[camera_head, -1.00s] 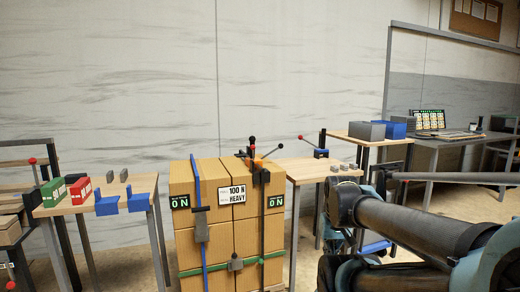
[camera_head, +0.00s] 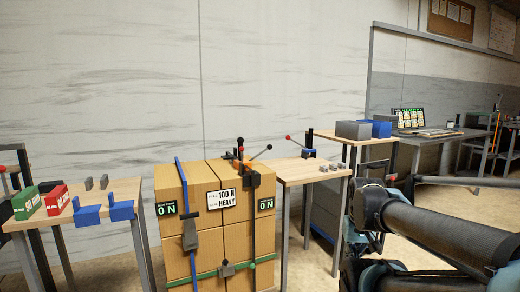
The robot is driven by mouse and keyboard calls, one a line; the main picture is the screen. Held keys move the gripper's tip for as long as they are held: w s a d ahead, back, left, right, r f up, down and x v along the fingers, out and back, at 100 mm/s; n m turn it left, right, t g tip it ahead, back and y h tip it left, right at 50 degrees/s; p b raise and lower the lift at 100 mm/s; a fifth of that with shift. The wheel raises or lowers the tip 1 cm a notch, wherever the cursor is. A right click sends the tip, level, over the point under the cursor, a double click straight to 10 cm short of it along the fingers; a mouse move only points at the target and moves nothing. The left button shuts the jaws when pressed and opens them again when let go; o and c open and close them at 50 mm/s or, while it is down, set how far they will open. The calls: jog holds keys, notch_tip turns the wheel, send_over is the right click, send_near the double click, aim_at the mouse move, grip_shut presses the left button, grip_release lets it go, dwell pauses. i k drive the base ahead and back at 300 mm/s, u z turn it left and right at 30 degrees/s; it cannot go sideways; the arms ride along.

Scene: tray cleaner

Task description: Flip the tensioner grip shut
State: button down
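The tensioner (camera_head: 241,165) is a dark and orange tool at the top front edge of a stack of cartons (camera_head: 190,232). Two dark levers with ball ends stick up from it, one nearly upright and one slanting up to the right; I cannot tell which is the grip. A dark strap (camera_head: 252,225) runs down the front below it. My arm fills the lower right, well apart from the tensioner. My gripper's fingers are not visible.
A blue strap (camera_head: 187,220) and a green strap (camera_head: 207,274) cross the cartons. A side table (camera_head: 300,172) right of the stack holds a red-knobbed lever tool (camera_head: 308,152) and small grey blocks. A left table (camera_head: 90,212) holds red, green and blue items.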

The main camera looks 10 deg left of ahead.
aim_at(240, 141)
jog(key=i, duration=1)
